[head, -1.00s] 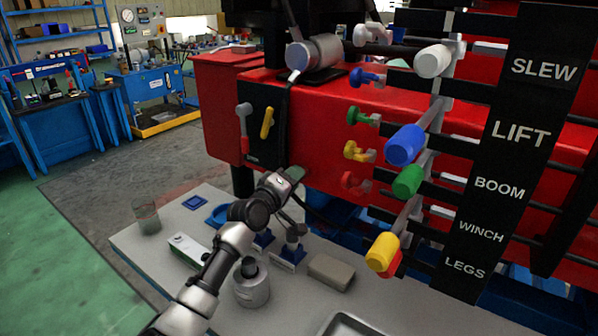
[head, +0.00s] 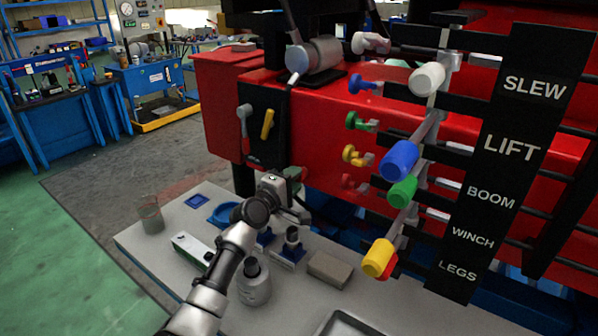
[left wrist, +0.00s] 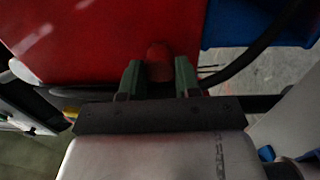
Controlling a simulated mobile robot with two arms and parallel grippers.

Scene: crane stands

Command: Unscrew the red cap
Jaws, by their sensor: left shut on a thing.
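The red cap (left wrist: 158,52) shows in the left wrist view as a short round red piece in front of a red surface. My left gripper (left wrist: 159,72) has its two green fingers on either side of the cap and is shut on it. In the head view the left gripper (head: 298,190) is by the lower edge of the red machine, above the grey table. The gripper's body hides most of the cap there. My right gripper is in neither view.
The grey table (head: 145,238) holds a sanding-block-like piece (head: 330,269), a grey bottle (head: 254,288), a blue ring (head: 223,214) and a clear cup (head: 151,216). Coloured valve handles and a yellow knob (head: 378,258) stand right of the gripper. A black cable (left wrist: 262,45) runs close by.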

